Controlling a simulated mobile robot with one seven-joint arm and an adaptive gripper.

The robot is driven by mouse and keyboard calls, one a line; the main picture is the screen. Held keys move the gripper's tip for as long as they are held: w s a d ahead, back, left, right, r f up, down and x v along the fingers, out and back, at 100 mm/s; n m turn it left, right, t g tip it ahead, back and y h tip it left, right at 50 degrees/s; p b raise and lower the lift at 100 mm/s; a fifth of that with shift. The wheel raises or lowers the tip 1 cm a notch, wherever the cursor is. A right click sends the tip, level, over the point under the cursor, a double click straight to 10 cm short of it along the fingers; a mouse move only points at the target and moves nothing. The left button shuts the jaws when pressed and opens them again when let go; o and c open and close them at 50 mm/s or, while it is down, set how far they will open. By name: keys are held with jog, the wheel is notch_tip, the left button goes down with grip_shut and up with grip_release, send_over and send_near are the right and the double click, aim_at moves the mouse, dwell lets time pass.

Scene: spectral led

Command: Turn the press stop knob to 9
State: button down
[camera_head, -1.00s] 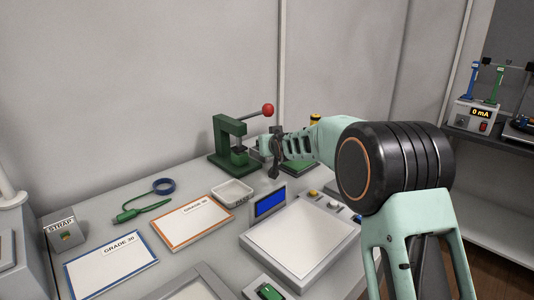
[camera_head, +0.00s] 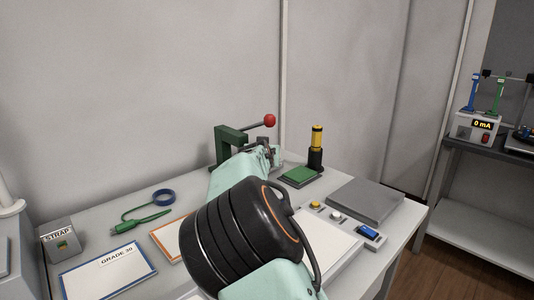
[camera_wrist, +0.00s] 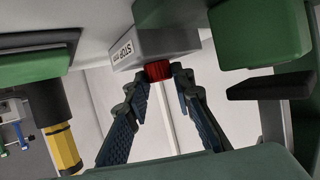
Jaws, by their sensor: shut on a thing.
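The green press (camera_head: 226,144) stands at the back of the bench, with a red ball (camera_head: 270,121) on its lever. In the wrist view, a grey block marked STOP mm (camera_wrist: 155,45) carries a small red knob (camera_wrist: 158,70). My gripper (camera_wrist: 157,80) has its fingertips on either side of this knob and is shut on it. In the head view, my gripper (camera_head: 265,152) is at the press, and my arm hides the knob and much of the press's lower part. No number on the knob's scale can be read.
A black and yellow cylinder (camera_head: 317,146) stands right of the press, beside a green-topped pad (camera_head: 300,174). A grey plate (camera_head: 365,200) lies to the right. At the left are a green strap (camera_head: 140,219), a blue ring (camera_head: 163,197) and a GRADE 30 card (camera_head: 108,272).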

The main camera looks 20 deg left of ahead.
jog(key=shift+a+f+m+h+p, duration=0.1)
jog(key=shift+m+h+p, duration=0.25)
jog(key=shift+m+h, duration=0.2)
dwell(0.4)
jog(key=c, duration=1.7)
grip_release()
jog(key=shift+o, duration=0.2)
jog(key=v, duration=1.1)
jog(key=shift+s+r, duration=0.25)
jog(key=shift+s, duration=0.25)
